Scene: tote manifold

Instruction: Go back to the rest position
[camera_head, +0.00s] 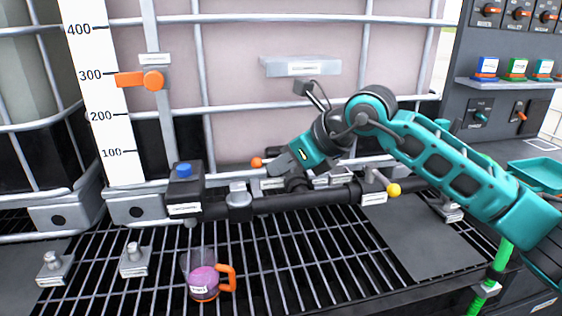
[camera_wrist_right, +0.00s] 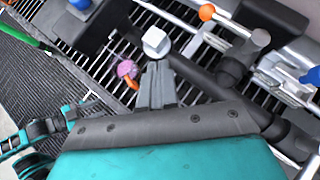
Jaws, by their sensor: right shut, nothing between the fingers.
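My right arm (camera_head: 455,165) comes in from the right in the head view. My right gripper (camera_head: 275,166) points left and hangs above the dark pipe manifold (camera_head: 300,198). In the right wrist view the gripper (camera_wrist_right: 157,66) has its two grey fingers together, with nothing between them. A pale grey cap (camera_wrist_right: 155,42) shows just beyond the fingertips; I cannot tell whether they touch it. The gripper partly hides the pipe and an orange-knobbed lever (camera_head: 256,162).
A clear jug (camera_head: 203,275) with pink liquid and an orange handle stands on the grating (camera_head: 300,270). A yellow-knobbed lever (camera_head: 393,190) and a blue-topped valve block (camera_head: 184,185) sit along the pipe. The caged tote stands behind; a control panel (camera_head: 480,60) is at right.

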